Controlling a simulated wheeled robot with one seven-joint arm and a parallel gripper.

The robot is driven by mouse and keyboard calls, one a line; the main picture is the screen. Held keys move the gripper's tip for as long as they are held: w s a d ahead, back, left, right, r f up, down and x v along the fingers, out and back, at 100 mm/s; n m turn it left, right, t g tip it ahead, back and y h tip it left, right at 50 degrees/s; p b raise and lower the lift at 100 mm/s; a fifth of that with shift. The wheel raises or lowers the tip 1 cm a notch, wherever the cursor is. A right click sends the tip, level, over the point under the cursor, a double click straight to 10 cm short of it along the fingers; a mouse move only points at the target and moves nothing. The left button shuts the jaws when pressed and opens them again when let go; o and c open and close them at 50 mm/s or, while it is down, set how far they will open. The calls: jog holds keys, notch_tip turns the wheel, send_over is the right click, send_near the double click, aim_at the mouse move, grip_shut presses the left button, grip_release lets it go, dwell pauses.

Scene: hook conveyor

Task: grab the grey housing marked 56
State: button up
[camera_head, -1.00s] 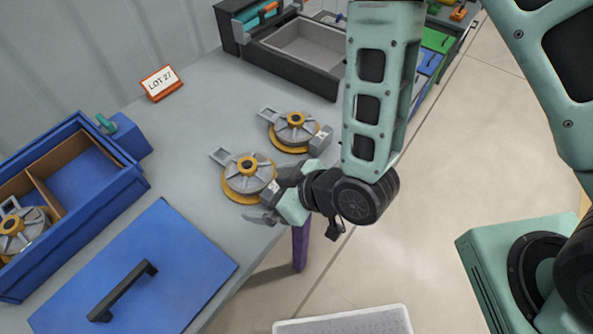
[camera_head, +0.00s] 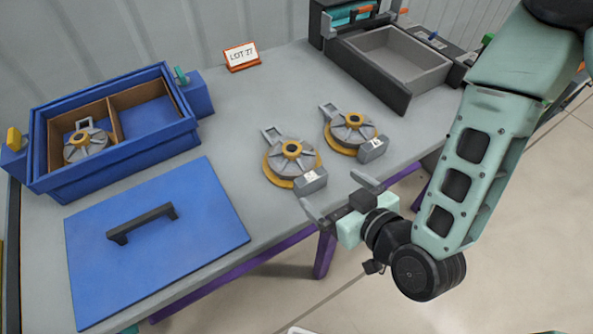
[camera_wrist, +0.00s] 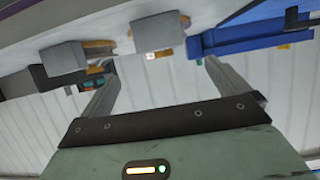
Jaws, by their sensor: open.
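Two grey housings with orange-yellow rings lie on the grey table: a left one (camera_head: 289,153) and a right one (camera_head: 351,126). Each has a grey block with a small white label on its near side, too small to read, so I cannot tell which is marked 56. A third housing (camera_head: 86,143) sits in the left compartment of the blue box (camera_head: 120,160). My gripper (camera_head: 337,194) is open and empty at the table's front edge, just in front of the left housing's block. In the wrist view the grey blocks (camera_wrist: 157,32) show beyond the open fingers (camera_wrist: 157,68).
A blue lid (camera_head: 200,205) with a black handle lies at the front left of the table. A "LOT 27" sign (camera_head: 241,57) stands at the back. A dark unit with an open grey tray (camera_head: 395,62) is at the back right. Bare table lies behind the housings.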

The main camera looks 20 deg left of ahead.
aim_at(297, 160)
jog(key=p+x, duration=0.2)
jog(key=x, duration=0.2)
jog(key=p+x, duration=0.1)
jog(key=x, duration=0.3)
jog(key=p+x, duration=0.2)
jog(key=x, duration=0.2)
jog(key=shift+w+a+r+p, duration=0.15)
jog(key=shift+a+p, duration=0.2)
jog(key=shift+a, duration=0.15)
jog(key=c, duration=1.1)
